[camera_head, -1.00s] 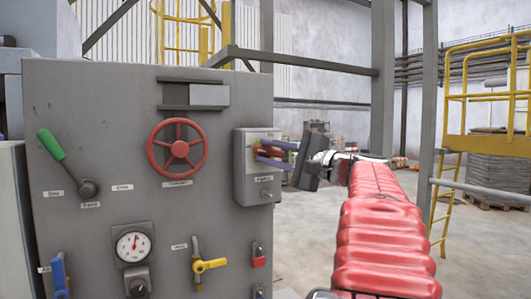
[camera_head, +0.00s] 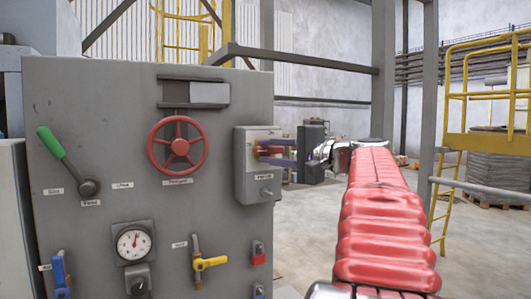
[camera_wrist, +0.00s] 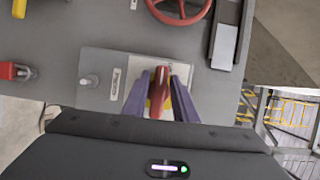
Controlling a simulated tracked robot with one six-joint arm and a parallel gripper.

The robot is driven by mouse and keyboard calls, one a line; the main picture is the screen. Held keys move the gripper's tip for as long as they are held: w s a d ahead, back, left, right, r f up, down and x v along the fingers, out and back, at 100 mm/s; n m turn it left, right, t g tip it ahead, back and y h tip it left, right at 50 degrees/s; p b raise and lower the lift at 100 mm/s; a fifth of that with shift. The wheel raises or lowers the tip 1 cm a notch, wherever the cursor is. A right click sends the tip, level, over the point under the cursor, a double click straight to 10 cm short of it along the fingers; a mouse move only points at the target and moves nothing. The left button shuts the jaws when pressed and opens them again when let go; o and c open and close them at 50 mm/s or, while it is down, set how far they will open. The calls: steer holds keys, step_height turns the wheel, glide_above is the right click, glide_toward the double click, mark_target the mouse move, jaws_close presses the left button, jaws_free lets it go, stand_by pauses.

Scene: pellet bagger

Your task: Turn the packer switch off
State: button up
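The packer switch (camera_wrist: 161,88) has a red handle over a yellow part. It sits on the grey switch box (camera_head: 246,184) on the right side of the panel. My gripper (camera_head: 262,155) reaches it from the right. In the wrist view, the purple fingers of my gripper (camera_wrist: 157,85) stand on either side of the red handle. Yellow shows between the handle and the fingers, so they look parted around it. Contact at the tips is not clear. In the head view, the fingers partly hide the switch.
The grey panel (camera_head: 95,130) also carries a red handwheel (camera_head: 178,147), a green-handled lever (camera_head: 64,157), a gauge (camera_head: 134,243) and a yellow valve handle (camera_head: 210,263). A small toggle (camera_wrist: 90,80) is on the same box. Open floor lies to the right.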

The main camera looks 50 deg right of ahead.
steer(key=shift+o, duration=1.1)
steer(key=shift+w+d+f, duration=0.1)
steer(key=shift+d+f, duration=0.15)
steer(key=shift+d, duration=0.05)
steer(key=shift+a+r, duration=0.1)
steer(key=shift+a, duration=0.05)
steer(key=shift+s, duration=0.2)
steer(key=s+d, duration=0.1)
steer(key=s, duration=1.2)
steer(key=shift+s, duration=0.25)
